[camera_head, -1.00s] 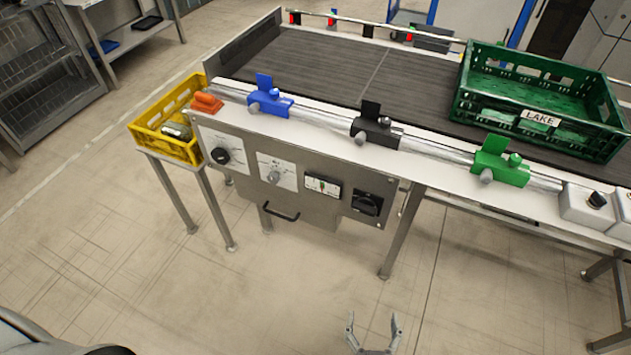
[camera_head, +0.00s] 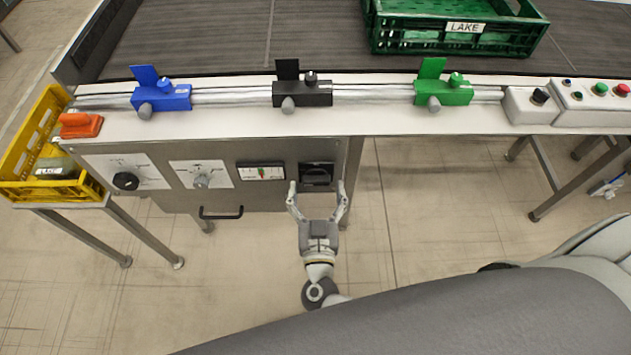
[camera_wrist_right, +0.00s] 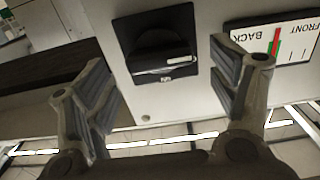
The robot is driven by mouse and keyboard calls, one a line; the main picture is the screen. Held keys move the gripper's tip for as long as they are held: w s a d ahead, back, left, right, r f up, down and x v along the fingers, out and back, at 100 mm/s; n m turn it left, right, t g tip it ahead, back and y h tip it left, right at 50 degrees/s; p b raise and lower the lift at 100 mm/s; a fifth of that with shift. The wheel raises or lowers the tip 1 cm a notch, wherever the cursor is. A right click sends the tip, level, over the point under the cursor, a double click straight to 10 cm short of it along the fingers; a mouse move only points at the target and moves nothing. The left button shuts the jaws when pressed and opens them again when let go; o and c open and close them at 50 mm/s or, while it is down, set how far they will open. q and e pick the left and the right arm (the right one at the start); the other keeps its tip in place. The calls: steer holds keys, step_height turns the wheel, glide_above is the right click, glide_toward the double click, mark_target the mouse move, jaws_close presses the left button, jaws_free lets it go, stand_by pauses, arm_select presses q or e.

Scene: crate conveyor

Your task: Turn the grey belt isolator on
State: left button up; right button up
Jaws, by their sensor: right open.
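The isolator appears as a black rotary switch on a square black plate (camera_head: 317,174), at the right end of the grey control panel (camera_head: 270,200). In the right wrist view the switch (camera_wrist_right: 160,45) shows a thick black handle with a white mark, lying roughly crosswise in the picture. My right gripper (camera_head: 317,193) is open and empty, just in front of the switch. In the right wrist view its fingers (camera_wrist_right: 165,85) stand apart, one to each side of the switch, with no visible contact. My left gripper is not in view.
A handle (camera_head: 221,213) sticks out below. Blue (camera_head: 162,97), black (camera_head: 303,94) and green (camera_head: 443,93) clamps sit on the rail above. A green crate (camera_head: 455,45) stands on the belt.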

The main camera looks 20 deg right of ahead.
mark_target(316, 179)
steer(key=shift+x, duration=1.1)
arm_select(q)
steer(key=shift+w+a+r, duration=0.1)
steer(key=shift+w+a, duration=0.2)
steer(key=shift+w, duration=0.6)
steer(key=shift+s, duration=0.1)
arm_select(e)
steer(key=c, duration=1)
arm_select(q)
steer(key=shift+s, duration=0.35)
